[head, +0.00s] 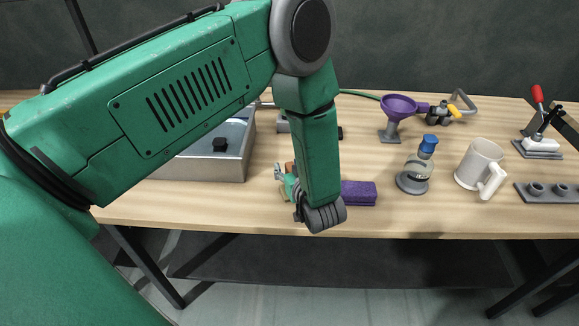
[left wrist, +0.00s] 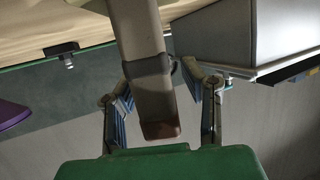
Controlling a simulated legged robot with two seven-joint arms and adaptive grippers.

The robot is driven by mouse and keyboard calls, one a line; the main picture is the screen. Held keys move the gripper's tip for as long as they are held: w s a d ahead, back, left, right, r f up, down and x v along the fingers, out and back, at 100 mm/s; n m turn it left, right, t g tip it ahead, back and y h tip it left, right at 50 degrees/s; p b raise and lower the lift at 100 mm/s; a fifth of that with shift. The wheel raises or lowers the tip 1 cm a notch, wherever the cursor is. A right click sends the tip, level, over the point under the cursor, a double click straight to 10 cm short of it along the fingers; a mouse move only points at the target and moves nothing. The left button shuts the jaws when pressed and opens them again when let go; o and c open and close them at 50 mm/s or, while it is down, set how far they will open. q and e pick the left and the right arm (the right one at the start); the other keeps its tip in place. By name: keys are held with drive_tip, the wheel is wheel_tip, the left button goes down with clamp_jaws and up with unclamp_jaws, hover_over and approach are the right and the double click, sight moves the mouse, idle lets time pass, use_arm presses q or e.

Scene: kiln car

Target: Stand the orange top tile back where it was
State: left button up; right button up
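My left gripper (head: 285,182) is low at the front of the table, partly hidden behind my green forearm. A small orange piece (head: 289,167) shows beside its fingers; I cannot tell its full shape. In the left wrist view my left gripper (left wrist: 160,88) has its two blue-padded fingers spread. Between them runs a long beige-grey bar (left wrist: 137,22) with a reddish-brown end. Gaps show between the bar and the finger pads. I cannot tell whether this bar is the tile, and no tile's standing place is clear. My right gripper is not in view.
A metal tray (head: 238,168) stands left of the gripper. A purple block (head: 359,193) lies just right of my forearm. A blue-capped bottle (head: 413,177), a white mug (head: 478,165) and a purple funnel (head: 398,106) stand farther right. The table's front edge is close.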

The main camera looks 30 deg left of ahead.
use_arm(q)
drive_tip(key=shift+p+v, duration=1.75)
drive_tip(key=shift+v, duration=2.3)
drive_tip(key=shift+s+d, duration=0.15)
drive_tip(key=shift+d, duration=0.1)
drive_tip(key=v, duration=1.1)
drive_tip(key=shift+d, duration=0.15)
drive_tip(key=shift+s, duration=0.1)
